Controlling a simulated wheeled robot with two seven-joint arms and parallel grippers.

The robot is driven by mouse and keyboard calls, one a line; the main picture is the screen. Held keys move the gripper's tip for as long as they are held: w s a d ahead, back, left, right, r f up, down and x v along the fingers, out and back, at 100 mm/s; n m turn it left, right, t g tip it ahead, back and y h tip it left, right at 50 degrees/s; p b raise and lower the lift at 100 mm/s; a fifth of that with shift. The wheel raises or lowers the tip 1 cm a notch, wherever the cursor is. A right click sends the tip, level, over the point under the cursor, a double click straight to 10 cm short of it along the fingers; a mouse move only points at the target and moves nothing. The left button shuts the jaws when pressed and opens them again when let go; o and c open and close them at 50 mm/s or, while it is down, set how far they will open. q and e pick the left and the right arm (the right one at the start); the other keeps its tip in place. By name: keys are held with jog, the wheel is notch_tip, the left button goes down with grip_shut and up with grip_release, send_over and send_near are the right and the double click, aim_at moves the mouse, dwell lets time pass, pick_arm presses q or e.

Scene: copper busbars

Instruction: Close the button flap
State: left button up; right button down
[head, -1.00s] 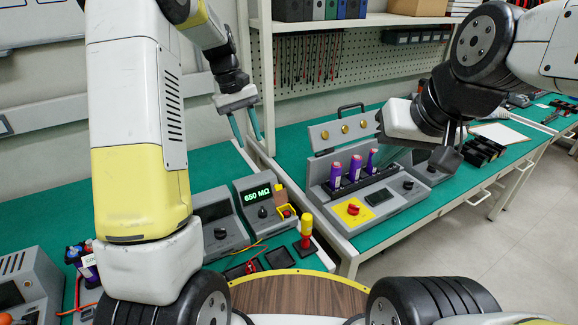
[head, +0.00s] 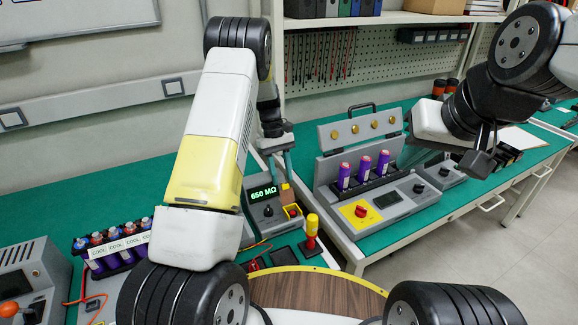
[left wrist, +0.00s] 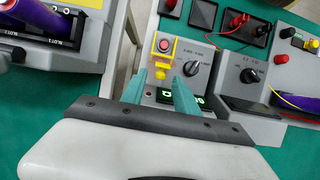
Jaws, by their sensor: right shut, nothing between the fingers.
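The grey meter (head: 262,205) reads 650 MΩ and carries a yellow button housing (head: 293,211) on its right side. In the left wrist view the yellow housing (left wrist: 176,47) surrounds a red button (left wrist: 163,45), which is uncovered. The yellow flap (head: 286,193) appears raised behind the button, partly hidden by my fingers. My left gripper (head: 281,178) is over the back of the meter, its teal fingers pointing down. In the left wrist view its fingertips (left wrist: 159,76) are apart, beside the flap; contact cannot be told. My right gripper (head: 480,160) is shut and empty above the right bench.
A grey fixture (head: 395,200) with purple cells is on the right bench. A rack of cells (head: 112,250) stands on the left. A gap separates the two benches.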

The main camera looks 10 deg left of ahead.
pick_arm(q)
jog(key=shift+s+d+f, duration=0.15)
jog(key=shift+s+f, duration=0.05)
jog(key=shift+f, duration=0.45)
grip_shut()
